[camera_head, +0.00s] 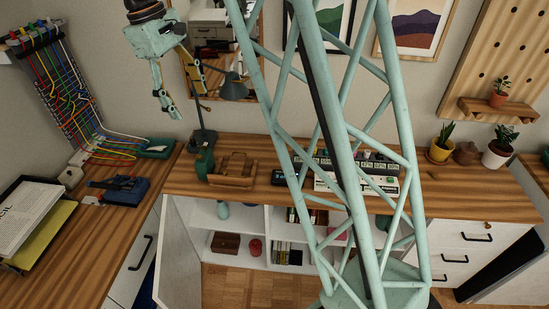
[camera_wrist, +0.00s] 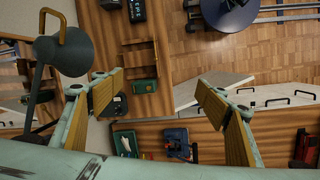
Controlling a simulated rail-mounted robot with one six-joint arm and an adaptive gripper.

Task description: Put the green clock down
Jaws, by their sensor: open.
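My gripper (camera_head: 169,108) is open above the left part of the desk in the head view. In the wrist view my gripper (camera_wrist: 160,83) has its two fingers wide apart with nothing between them. A small dark green block (camera_head: 204,163) stands on the desk by the lamp's foot, below and right of my gripper. It also shows in the wrist view as a green block (camera_wrist: 145,86) at the end of a wooden organizer, close to the left fingertip and apart from it. It may be the green clock; I cannot make out a face.
A desk lamp (camera_head: 232,90) rises right of my gripper. The wooden organizer (camera_head: 232,171) stands beside the green block. A blue tool (camera_head: 118,188) and a green tray (camera_head: 158,148) lie on the left desk. Cabinet doors (camera_head: 176,258) stand open below.

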